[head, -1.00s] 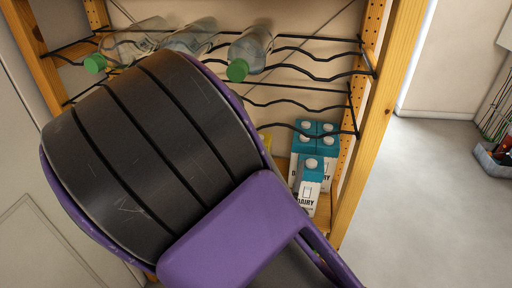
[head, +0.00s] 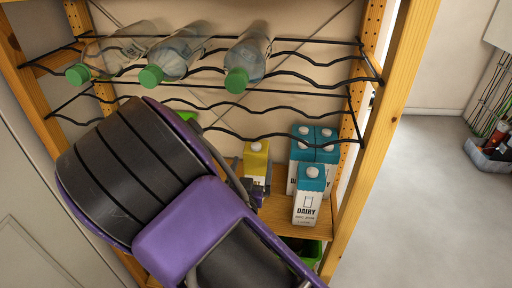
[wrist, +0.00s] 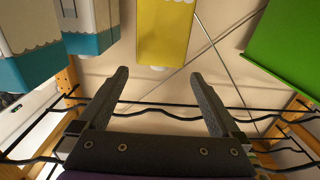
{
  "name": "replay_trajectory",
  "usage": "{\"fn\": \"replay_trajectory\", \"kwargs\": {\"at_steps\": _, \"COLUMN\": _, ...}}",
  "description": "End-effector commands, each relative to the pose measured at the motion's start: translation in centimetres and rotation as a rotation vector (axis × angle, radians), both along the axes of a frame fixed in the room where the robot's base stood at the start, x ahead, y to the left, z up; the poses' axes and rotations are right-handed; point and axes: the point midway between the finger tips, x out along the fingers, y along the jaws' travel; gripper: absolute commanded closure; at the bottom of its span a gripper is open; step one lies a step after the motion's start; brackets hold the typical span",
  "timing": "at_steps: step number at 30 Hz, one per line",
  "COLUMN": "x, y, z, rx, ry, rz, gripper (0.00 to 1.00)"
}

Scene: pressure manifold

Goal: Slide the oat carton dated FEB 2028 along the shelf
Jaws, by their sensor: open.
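A yellow carton (head: 257,158) with a white cap stands on the wooden shelf in the head view, partly hidden by my arm. It also shows upside down in the wrist view (wrist: 165,30), beyond my fingertips. I cannot read a date or the word oat on any carton. My gripper (wrist: 160,74) is open and empty, its two dark fingers apart and pointing toward the yellow carton. In the head view, part of my gripper's end shows close to the carton's lower right; contact cannot be told.
Several teal-and-white dairy cartons (head: 307,193) stand right of the yellow one. A green object (wrist: 286,45) lies on its other side. A wire rack (head: 290,108) with bottles (head: 247,58) is above. The wooden shelf (head: 287,217) has bare board between the yellow and front dairy cartons.

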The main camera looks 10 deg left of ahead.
Motion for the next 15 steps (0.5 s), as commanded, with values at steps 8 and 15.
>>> {"fn": "replay_trajectory", "kwargs": {"at_steps": 8, "x": 5.5, "y": 0.3, "z": 0.0, "rx": 0.000, "ry": -0.002, "rz": -0.003, "gripper": 0.00}}
{"fn": "replay_trajectory", "kwargs": {"at_steps": 15, "x": 8.1, "y": 0.5, "z": 0.0, "rx": 0.000, "ry": -0.001, "rz": -0.001, "gripper": 0.00}}
